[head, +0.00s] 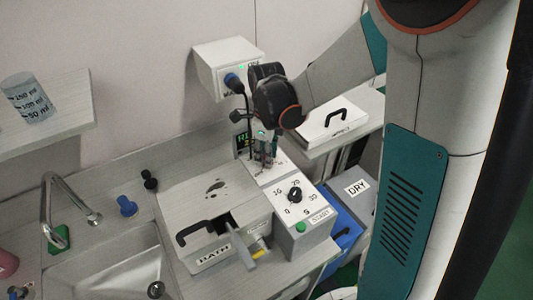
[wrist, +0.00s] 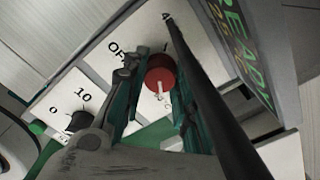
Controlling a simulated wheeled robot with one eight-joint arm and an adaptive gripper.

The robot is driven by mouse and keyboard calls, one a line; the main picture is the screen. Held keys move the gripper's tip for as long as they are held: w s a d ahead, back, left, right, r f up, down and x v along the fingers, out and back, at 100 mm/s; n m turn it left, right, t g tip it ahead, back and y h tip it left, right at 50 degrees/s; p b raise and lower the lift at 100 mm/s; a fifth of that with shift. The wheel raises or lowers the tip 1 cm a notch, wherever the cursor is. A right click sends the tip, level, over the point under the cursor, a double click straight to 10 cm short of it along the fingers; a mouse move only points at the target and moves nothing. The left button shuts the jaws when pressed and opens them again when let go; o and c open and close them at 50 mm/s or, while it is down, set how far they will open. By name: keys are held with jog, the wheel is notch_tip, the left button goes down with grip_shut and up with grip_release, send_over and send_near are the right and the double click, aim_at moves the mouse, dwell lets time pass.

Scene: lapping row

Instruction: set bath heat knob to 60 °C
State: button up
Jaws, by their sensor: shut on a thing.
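The red heat knob (wrist: 161,72) sits on a white panel (wrist: 110,48) with partly visible dial markings, "OF" and "4" among them. A small pale mark shows on the knob's lower side in the wrist view; the value it points to cannot be read. My gripper (wrist: 155,82) has its teal fingers on either side of the knob and is shut on it. In the head view my gripper (head: 265,155) reaches down onto the rear of the control box and hides the knob. The bath (head: 215,205) with its black-handled lid stands left of it.
A black timer knob (head: 295,194) and green START button (head: 300,227) are on the box's front part. A dark display (wrist: 240,40) with green and orange text stands close to my gripper. A wall box (head: 226,65) is above; a DRY unit (head: 355,188) stands right.

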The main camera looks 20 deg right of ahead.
jog(key=o, duration=1)
jog(key=shift+o, duration=0.2)
notch_tip(320, 180, up, 12)
jog(key=s+r+n+t, duration=0.2)
jog(key=s+n+t, duration=0.5)
jog(key=s+n, duration=0.9)
jog(key=n, duration=0.9)
jog(key=shift+s+r+n, duration=0.3)
